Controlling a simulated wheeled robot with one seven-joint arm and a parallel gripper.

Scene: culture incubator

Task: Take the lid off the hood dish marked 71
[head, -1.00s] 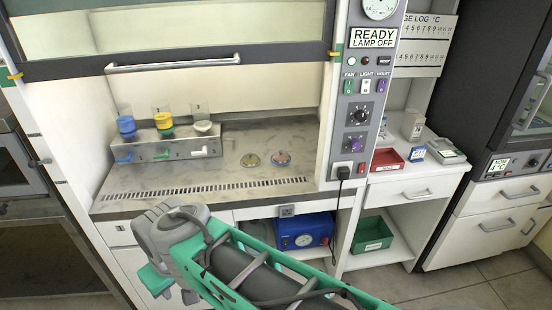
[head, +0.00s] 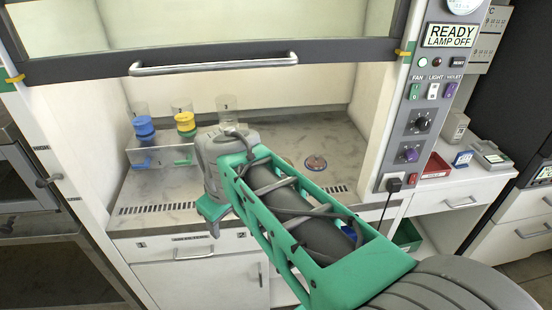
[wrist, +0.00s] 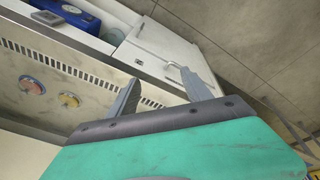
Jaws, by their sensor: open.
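Two small round dishes stand on the hood floor. The one with a reddish top and bluish rim (head: 316,163) shows in the head view just right of my arm and also in the wrist view (wrist: 32,86). No number is readable on either dish. My gripper (wrist: 160,76) is open and empty, its two grey fingers apart near the hood's front edge, off to one side of both dishes.
A rack (head: 160,155) with coloured-topped containers stands at the hood's back left. The raised sash with its handle (head: 214,64) hangs above. A slotted grille (head: 158,208) runs along the front edge. The control panel (head: 432,105) is right. The floor around the reddish dish is clear.

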